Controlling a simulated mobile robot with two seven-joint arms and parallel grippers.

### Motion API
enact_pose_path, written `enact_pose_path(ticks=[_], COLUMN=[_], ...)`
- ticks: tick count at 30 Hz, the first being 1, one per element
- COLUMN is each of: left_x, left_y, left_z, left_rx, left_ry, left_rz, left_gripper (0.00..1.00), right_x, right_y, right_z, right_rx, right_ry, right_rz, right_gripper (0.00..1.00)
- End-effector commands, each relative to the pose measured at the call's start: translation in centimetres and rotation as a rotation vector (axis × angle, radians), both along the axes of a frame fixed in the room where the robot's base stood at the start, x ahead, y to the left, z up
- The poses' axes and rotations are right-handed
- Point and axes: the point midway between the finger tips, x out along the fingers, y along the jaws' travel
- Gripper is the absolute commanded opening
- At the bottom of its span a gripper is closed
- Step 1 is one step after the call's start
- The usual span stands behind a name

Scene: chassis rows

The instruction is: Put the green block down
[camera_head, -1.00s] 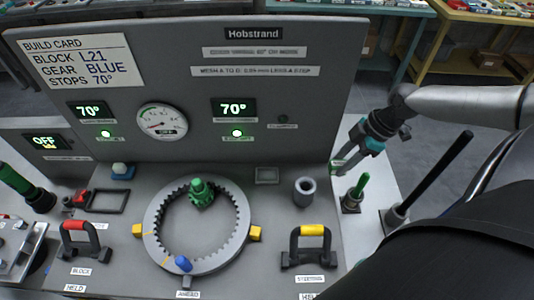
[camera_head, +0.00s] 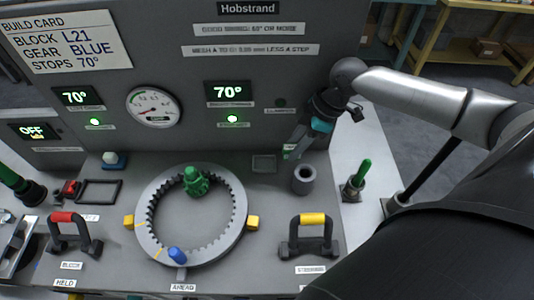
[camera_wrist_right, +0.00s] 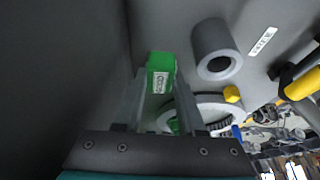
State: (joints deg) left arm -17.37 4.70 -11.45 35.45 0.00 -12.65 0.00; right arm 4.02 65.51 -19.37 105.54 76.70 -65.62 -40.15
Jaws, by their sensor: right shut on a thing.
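My right gripper (camera_head: 291,150) comes in from the right in the head view, pointing down at the back right of the grey worktop. In the right wrist view, its two fingers (camera_wrist_right: 161,95) are shut on the green block (camera_wrist_right: 160,62), which carries a small white label too blurred to read. I cannot tell whether the block touches the worktop. My left gripper is not in view.
A shallow square frame (camera_head: 264,163) lies just left of the gripper. A grey tube (camera_head: 303,180) stands just in front. A toothed ring (camera_head: 233,232) holds a green gear (camera_head: 196,180). A yellow-topped handle (camera_head: 312,220) and a green peg (camera_head: 362,172) stand nearby. The upright panel (camera_head: 280,60) is behind.

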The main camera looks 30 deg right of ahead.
Motion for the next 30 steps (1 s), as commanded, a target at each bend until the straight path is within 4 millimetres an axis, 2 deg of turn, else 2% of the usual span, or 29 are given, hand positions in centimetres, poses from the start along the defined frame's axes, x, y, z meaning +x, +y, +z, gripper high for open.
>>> enact_pose_path(ticks=[6,11,16,23,30], left_x=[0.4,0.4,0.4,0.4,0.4], left_y=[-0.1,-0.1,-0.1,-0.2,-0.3], left_z=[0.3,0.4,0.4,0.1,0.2], left_rx=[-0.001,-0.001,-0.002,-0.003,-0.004], left_ry=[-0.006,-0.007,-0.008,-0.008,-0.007], left_rz=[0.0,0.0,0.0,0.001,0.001], left_gripper=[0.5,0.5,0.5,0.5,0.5], right_x=[2.4,3.3,3.5,3.5,3.5], right_y=[3.8,5.4,5.7,5.7,5.6], right_z=[0.3,0.1,-0.4,-3.4,-3.5], right_rx=[0.005,0.003,0.0,-0.001,-0.002], right_ry=[-0.006,-0.003,0.0,0.001,-0.001], right_rz=[0.001,0.0,-0.001,-0.001,0.0], right_gripper=[0.0,0.0,0.0,0.0,0.0])
